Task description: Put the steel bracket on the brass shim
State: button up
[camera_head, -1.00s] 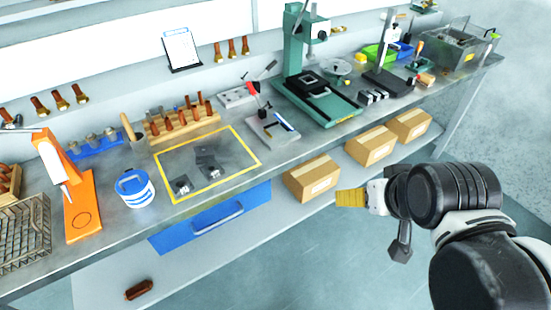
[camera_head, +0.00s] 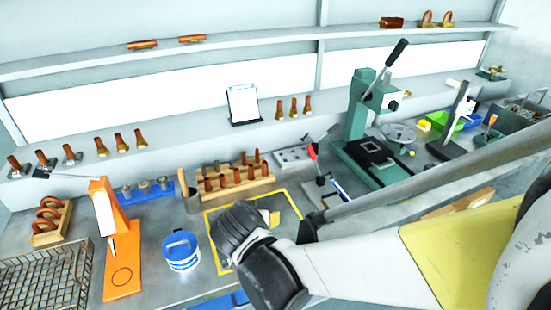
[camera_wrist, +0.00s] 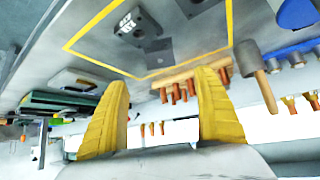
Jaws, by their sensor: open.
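A grey metal piece with holes, which looks like the steel bracket (camera_wrist: 138,28), lies inside the yellow-taped rectangle (camera_wrist: 95,62) at the top of the wrist view. Part of a second metal piece (camera_wrist: 198,5) shows at that view's top edge. I cannot make out the brass shim in either current view. My gripper (camera_wrist: 163,78) is open, with two yellow fingers spread and nothing between them. In the head view my wrist covers most of the taped area (camera_head: 222,208), so the metal pieces are hidden there; one yellow finger shows past it.
A blue-and-white tub (camera_head: 181,252) and an orange stand (camera_head: 122,265) are left of the taped area. A green press (camera_head: 372,150) stands to the right.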

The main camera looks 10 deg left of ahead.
jog(key=x, duration=0.1)
jog(key=b+x, duration=0.1)
jog(key=x, duration=0.3)
jog(key=shift+s+a+f+b, duration=0.15)
jog(key=shift+a+b, duration=0.1)
jog(key=shift+b, duration=0.15)
jog(key=b+x, duration=0.1)
jog(key=x, duration=0.2)
jog(key=b+x, duration=0.1)
jog(key=x, duration=0.2)
jog(key=shift+d+b, duration=0.2)
jog(key=shift+b, duration=0.2)
jog(key=c, duration=1.4)
jog(key=shift+c, duration=0.2)
